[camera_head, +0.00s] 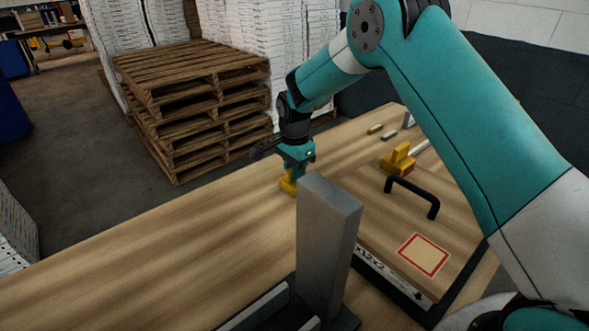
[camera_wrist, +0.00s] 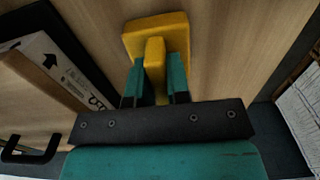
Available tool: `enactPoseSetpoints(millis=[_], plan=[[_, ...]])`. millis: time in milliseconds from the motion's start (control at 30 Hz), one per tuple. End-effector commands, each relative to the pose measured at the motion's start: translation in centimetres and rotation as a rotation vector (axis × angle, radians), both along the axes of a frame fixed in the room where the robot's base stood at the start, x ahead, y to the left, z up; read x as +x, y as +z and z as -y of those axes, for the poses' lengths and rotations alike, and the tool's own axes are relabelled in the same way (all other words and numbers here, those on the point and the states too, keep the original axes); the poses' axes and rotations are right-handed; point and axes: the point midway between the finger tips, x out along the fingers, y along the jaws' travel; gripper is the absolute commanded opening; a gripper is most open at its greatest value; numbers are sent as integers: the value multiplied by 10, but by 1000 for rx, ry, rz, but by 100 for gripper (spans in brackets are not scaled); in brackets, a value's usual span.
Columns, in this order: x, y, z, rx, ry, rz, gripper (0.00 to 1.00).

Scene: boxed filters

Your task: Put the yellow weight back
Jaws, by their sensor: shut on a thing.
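A yellow weight (camera_head: 287,187) with a flat base and an upright grip is at the table's left side, partly behind a grey upright post. My gripper (camera_head: 294,165) is above it, shut on its grip. In the wrist view the teal fingers (camera_wrist: 155,85) stand on both sides of the grip of the yellow weight (camera_wrist: 155,27). The base is at or just above the table; I cannot tell whether it touches. A second yellow weight (camera_head: 398,160) sits on the far part of a wooden lid (camera_head: 375,220). A red-outlined square (camera_head: 424,254) marks the lid's near part, empty.
The lid has a black handle (camera_head: 412,194) standing up between the square and the second weight. A grey upright post (camera_head: 327,240) stands at the near middle. Small items (camera_head: 376,129) lie at the far end. The table's left part (camera_head: 180,265) is clear. Pallets (camera_head: 195,100) stand beyond.

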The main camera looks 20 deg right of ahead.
Motion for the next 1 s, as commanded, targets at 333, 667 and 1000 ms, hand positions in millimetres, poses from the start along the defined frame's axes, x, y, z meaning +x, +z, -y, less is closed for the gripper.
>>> enactPoseSetpoints(millis=[333, 667, 1000], plan=[[0, -3, 0, 0, 0, -1, 42], [0, 7, 0, 0, 0, 1, 42], [1, 77, 0, 1, 0, 5, 42]])
